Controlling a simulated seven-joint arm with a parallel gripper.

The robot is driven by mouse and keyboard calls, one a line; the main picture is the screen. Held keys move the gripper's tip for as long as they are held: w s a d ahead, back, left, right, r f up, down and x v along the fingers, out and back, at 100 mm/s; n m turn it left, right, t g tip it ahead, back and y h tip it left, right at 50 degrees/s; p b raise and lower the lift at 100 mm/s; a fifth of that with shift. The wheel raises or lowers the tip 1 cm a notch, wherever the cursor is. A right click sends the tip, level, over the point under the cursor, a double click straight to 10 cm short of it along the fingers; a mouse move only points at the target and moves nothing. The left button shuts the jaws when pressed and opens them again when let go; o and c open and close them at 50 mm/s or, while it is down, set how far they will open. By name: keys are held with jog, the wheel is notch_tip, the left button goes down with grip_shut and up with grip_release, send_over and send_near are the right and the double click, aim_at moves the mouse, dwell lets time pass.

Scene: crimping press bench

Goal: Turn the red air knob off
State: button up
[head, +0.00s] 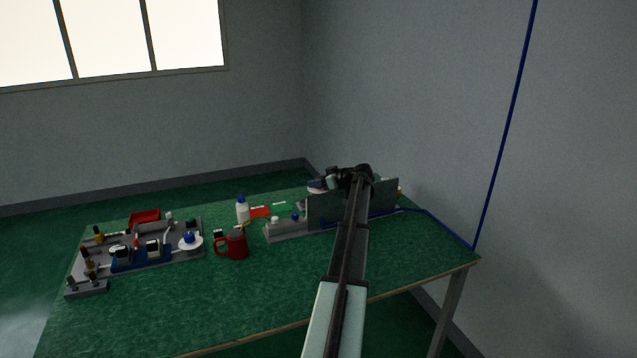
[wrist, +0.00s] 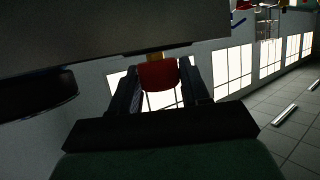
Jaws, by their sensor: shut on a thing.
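The red air knob (wrist: 158,75) shows in the wrist view, with a small yellow piece (wrist: 157,56) at its far side. My gripper (wrist: 160,86) is shut on the knob, with one dark finger on each side of it. In the head view my gripper (head: 350,178) is behind the top of an upright grey panel (head: 385,199) at the back right of the bench. The knob is hidden there by my arm and the panel. I cannot tell the knob's turned position.
The green bench (head: 290,285) has clear room at its front middle. A red mug (head: 237,245), a white bottle (head: 242,211) and a grey fixture board (head: 185,262) stand to the left. A blue air hose (head: 445,229) runs from the bench's right side up the wall.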

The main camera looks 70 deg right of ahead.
jog(key=m+g+h, duration=0.1)
jog(key=m+h, duration=0.1)
jog(key=m+g+h, duration=0.1)
jog(key=m+h, duration=0.1)
jog(key=h, duration=0.1)
jog(key=shift+a, duration=0.2)
jog(key=m+g+h, duration=0.2)
jog(key=m, duration=0.1)
jog(key=shift+d+m+g+h, duration=0.15)
jog(key=shift+m+g+h, duration=0.15)
jog(key=shift+h, duration=0.1)
jog(key=shift+m+g+h, duration=1.1)
jog(key=shift+m+g, duration=2.4)
jog(key=shift+g, duration=0.2)
jog(key=shift+m+g, duration=0.5)
jog(key=shift+g, duration=0.1)
jog(key=o, duration=1)
jog(key=v, duration=1.3)
jog(key=shift+a+f, duration=0.15)
jog(key=shift+a, duration=0.3)
